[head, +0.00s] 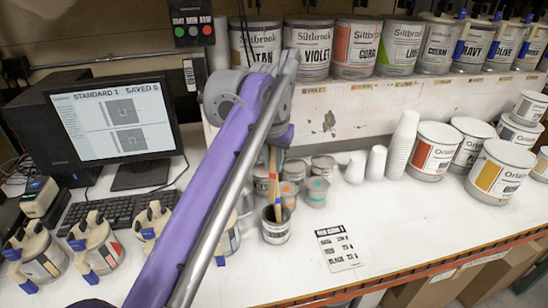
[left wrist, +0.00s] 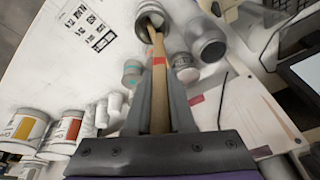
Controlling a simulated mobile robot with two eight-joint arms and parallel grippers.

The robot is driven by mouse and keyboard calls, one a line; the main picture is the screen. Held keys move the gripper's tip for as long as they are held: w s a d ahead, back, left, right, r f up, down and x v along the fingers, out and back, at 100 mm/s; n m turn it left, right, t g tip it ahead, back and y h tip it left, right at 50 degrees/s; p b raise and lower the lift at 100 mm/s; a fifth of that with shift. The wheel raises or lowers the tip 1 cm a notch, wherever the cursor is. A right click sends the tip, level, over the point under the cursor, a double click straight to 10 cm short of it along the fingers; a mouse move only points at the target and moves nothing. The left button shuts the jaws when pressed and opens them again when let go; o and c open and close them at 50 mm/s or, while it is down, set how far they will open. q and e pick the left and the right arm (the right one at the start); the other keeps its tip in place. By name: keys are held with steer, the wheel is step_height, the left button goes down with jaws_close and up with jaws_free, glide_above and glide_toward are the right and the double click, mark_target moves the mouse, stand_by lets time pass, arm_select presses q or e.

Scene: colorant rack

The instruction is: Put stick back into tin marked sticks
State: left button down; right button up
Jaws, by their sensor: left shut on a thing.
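A wooden stick (head: 274,186) with a red band is upright, slightly tilted, on the white counter's near middle. My left gripper (head: 275,149) points down from above and is shut on its upper part. The stick's lower end is at the dark open mouth of a small grey tin (head: 276,236); how deep it sits cannot be told. In the left wrist view, the gripper (left wrist: 158,90) has its fingers on both sides of the stick (left wrist: 158,65), which runs to the tin (left wrist: 151,14). The writing on the tin is too small to read. My right gripper is not in view.
Several small cans (head: 317,190) stand just behind the tin. White cup stacks (head: 403,145) and large paint cans (head: 433,151) stand to the right. A printed card (head: 338,248) lies right of the tin. A monitor (head: 118,125) and handled cans (head: 97,243) are left. The counter's front right is clear.

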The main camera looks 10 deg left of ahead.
mark_target(273, 198)
arm_select(q)
step_height(273, 198, down, 2)
steer(key=shift+s+d+f+b, duration=0.1)
steer(key=shift+b, duration=0.5)
steer(key=shift+s+f+b+x, duration=0.1)
steer(key=shift+s+b+x, duration=0.3)
steer(key=shift+b+x, duration=0.9)
steer(key=shift+s+f+b+x, duration=0.15)
steer(key=shift+s+b+x, duration=0.3)
steer(key=shift+x, duration=1.65)
steer(key=shift+s+f+b+x, duration=0.1)
steer(key=shift+s+b+x, duration=0.2)
steer(key=shift+b+x, duration=1)
arm_select(e)
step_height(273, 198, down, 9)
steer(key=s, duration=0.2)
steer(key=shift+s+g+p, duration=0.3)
steer(key=shift+p, duration=0.05)
arm_select(q)
steer(key=shift+w+f, duration=0.15)
steer(key=shift+f, duration=0.2)
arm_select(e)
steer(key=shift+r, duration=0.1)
